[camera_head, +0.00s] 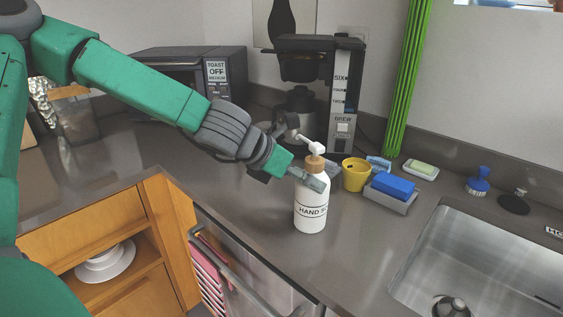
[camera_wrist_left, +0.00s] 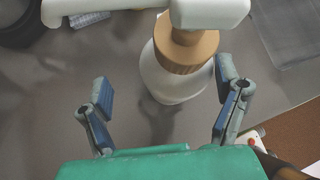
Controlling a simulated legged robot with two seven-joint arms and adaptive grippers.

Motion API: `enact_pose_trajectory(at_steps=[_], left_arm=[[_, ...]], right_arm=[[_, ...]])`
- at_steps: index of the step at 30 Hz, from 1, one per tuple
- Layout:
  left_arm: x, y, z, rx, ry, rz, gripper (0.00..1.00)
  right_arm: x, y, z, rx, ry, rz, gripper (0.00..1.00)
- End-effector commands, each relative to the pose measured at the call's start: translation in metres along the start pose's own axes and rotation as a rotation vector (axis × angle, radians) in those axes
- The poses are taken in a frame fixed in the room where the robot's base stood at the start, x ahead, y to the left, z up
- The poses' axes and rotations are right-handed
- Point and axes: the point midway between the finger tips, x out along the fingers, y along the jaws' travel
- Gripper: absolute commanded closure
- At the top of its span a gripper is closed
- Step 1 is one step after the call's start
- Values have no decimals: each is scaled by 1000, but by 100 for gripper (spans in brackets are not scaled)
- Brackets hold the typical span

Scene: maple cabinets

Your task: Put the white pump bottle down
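The white pump bottle (camera_head: 311,213) with a tan collar and the label "HAND S…" looks upright on the grey counter, near its front edge. In the left wrist view the bottle (camera_wrist_left: 172,80) shows from above, its pump head across the top. My left gripper (camera_head: 309,160) is at the bottle's neck and shoulder, one finger crossing in front of it. In the left wrist view the gripper (camera_wrist_left: 165,85) has its fingers spread wide, with a clear gap on the left and the right finger close to the bottle. My right gripper is not in view.
Behind the bottle are a yellow cup (camera_head: 355,175), a blue sponge (camera_head: 394,185) on a grey holder and a coffee maker (camera_head: 305,75). A sink (camera_head: 480,260) lies to the right. The counter left of the bottle is clear up to the toaster oven (camera_head: 225,75).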

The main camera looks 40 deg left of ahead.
Motion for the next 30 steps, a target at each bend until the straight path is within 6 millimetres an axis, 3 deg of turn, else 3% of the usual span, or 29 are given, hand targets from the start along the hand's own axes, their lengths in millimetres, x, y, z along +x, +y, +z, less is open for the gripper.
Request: enact_pose_trajectory(at_steps=[6,15,22,30], left_arm=[[-43,-2,5,1,-6,0,16],[-87,2,3,-7,-2,-6,16],[-102,3,3,-5,0,-4,16],[-108,-1,0,8,5,1,16]], right_arm=[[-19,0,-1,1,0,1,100],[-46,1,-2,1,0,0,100],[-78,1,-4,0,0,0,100],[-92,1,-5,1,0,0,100]])
